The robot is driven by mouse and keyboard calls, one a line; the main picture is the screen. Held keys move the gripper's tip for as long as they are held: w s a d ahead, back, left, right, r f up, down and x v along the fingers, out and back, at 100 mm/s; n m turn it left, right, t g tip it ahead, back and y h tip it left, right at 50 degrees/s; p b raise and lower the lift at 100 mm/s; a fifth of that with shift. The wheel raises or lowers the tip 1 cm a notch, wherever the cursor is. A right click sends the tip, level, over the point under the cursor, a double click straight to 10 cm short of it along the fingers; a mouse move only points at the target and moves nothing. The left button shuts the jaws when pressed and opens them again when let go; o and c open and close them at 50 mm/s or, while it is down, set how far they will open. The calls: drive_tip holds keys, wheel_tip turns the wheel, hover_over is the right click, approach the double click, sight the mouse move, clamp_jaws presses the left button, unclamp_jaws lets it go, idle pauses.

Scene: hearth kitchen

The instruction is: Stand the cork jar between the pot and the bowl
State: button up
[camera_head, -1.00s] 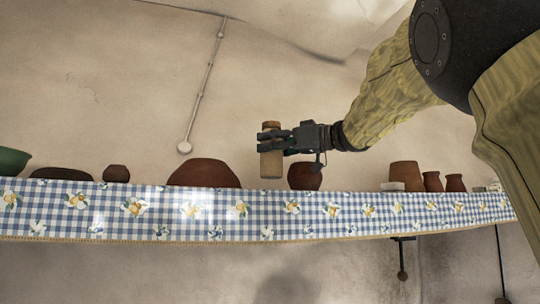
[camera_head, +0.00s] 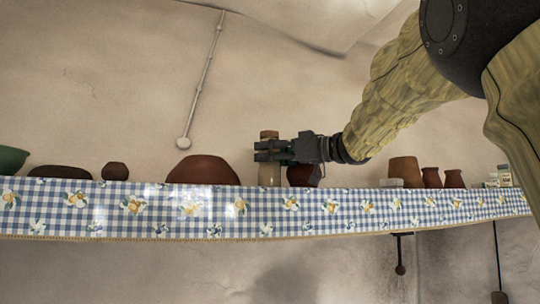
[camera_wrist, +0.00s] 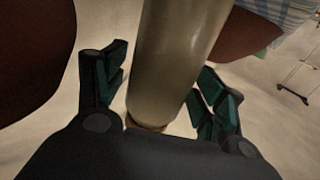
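The cork jar (camera_head: 269,176), pale with a brown cork top, stands upright at the shelf, between the dark red bowl (camera_head: 203,171) on its left and the round dark pot (camera_head: 303,175) on its right. Its foot is hidden by the cloth edge. My gripper (camera_head: 270,151) is around the jar's upper part, reaching from the right above the pot. In the wrist view the jar (camera_wrist: 175,60) lies between my fingers (camera_wrist: 160,90); a strip of wall shows between the left finger and the jar, so the fingers look open.
The shelf has a blue checked cloth (camera_head: 330,211) along its front. A small pot (camera_head: 115,171), a dark low dish (camera_head: 62,172) and a green bowl (camera_head: 10,160) stand at the left. A brown pot (camera_head: 404,170) and small jars (camera_head: 431,178) stand at the right.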

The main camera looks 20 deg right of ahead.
drive_tip(key=shift+r, duration=0.1)
drive_tip(key=shift+s+d, duration=0.35)
drive_tip(key=shift+d, duration=0.1)
drive_tip(key=v, duration=1)
drive_tip(key=shift+s+d, duration=0.3)
